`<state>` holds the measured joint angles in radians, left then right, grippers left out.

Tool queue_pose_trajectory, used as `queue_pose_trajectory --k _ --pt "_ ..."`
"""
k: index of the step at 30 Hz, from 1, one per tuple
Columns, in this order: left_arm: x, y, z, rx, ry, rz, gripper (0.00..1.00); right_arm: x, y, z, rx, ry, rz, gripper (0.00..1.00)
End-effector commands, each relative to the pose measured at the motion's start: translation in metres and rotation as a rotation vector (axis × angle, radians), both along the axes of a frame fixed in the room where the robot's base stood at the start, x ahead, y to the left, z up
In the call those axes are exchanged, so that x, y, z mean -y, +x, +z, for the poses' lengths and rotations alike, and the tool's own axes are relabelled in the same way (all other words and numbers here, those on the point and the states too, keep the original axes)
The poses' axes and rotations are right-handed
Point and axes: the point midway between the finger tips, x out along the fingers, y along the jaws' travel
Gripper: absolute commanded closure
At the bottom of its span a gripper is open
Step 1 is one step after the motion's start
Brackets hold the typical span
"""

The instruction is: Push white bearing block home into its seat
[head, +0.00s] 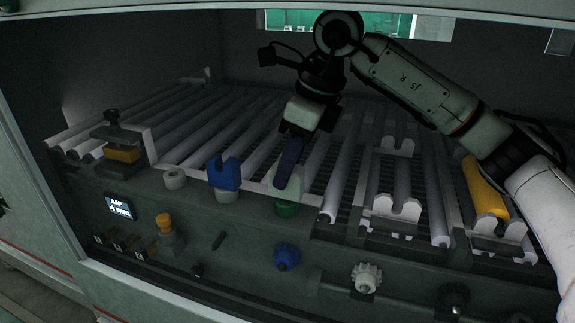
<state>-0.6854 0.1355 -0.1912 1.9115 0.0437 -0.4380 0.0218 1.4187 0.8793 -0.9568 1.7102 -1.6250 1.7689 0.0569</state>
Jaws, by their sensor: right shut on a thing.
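My right gripper (287,180) reaches down from the top of the head view, its dark fingers pointing at the front ledge. It is shut on the white bearing block (272,181), a pale piece mostly hidden behind the fingers. The block stands at the top of a green round seat (286,209). I cannot tell how deep it sits. To its left, a blue block (223,174) stands in a pale round seat (228,197). Farther left is a pale round seat (175,179) with nothing standing in it. My left gripper is not in view.
Pale conveyor rollers (184,130) run behind the ledge. White notched brackets (395,222) and a yellow roller (482,185) are at the right. A dark clamp with an orange part (122,155) is at the left. A blue knob (287,256) and a white gear (366,275) are on the front.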

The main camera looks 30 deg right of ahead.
Motion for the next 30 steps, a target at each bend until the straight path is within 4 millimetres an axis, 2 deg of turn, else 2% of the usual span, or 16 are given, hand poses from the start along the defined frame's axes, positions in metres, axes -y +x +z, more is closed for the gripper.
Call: queue_pose_trajectory --k 11,12,15,28,30 --pt "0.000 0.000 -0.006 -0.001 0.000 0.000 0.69 0.000 0.000 -0.008 0.001 0.001 0.000 1.00" --pt "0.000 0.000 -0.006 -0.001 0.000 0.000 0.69 0.000 0.000 -0.008 0.001 0.001 0.000 0.70" --pt "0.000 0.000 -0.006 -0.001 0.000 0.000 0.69 0.000 0.000 -0.008 0.001 0.001 0.000 0.55" --pt "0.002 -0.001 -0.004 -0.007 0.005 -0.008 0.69 0.000 0.000 -0.008 0.000 0.000 0.000 0.55" --pt "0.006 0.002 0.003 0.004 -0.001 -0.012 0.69 0.003 -0.002 0.007 0.005 0.002 -0.002 0.55"
